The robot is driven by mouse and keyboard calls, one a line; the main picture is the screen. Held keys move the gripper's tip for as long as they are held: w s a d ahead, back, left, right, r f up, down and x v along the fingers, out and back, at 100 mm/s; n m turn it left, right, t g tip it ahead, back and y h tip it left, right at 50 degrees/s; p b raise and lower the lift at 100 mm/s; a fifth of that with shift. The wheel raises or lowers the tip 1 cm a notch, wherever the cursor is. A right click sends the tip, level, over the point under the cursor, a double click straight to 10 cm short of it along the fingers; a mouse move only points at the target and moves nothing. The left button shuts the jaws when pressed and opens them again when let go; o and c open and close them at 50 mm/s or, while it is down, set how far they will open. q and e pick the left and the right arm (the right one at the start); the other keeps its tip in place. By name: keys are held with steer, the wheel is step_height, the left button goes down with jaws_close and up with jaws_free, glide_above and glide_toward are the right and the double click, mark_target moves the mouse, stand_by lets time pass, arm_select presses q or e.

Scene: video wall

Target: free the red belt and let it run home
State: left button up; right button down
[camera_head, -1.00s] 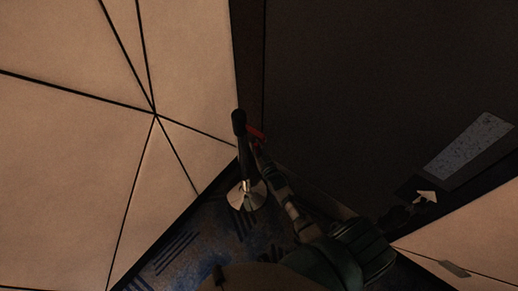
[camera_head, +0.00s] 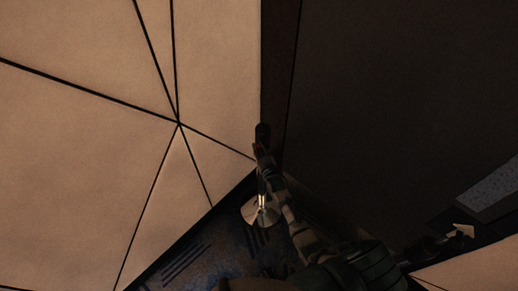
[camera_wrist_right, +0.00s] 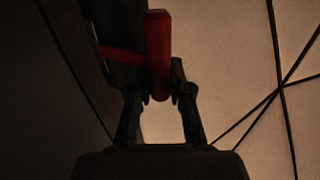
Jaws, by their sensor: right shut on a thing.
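A dark stanchion post (camera_head: 263,132) stands at the corner of the wall panels, on a shiny round base (camera_head: 260,214). My right gripper (camera_head: 262,156) is at the post's head and hides part of it. In the right wrist view, the red belt's upright end piece (camera_wrist_right: 158,50) sits between the fingers of my right gripper (camera_wrist_right: 160,92), which is shut on it. A short red band (camera_wrist_right: 120,54) runs left from the end piece across the dark post head (camera_wrist_right: 110,25). I cannot tell whether the end piece is still seated in the head. My left gripper is not in view.
Pale panels with black seams (camera_head: 90,130) fill the left, close to the post. A large dark surface (camera_head: 390,100) fills the right. Patterned blue carpet (camera_head: 190,260) shows below.

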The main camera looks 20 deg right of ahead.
steer(key=c, duration=1.4)
jaws_free()
steer(key=shift+w+a+r, duration=0.1)
steer(key=shift+r, duration=0.05)
steer(key=o, duration=0.3)
steer(key=shift+w, duration=0.1)
steer(key=shift+o, duration=0.2)
steer(key=shift+w+f, duration=0.1)
steer(key=shift+f, duration=0.1)
steer(key=s, duration=1.2)
steer(key=shift+a, duration=0.45)
steer(key=shift+f, duration=0.1)
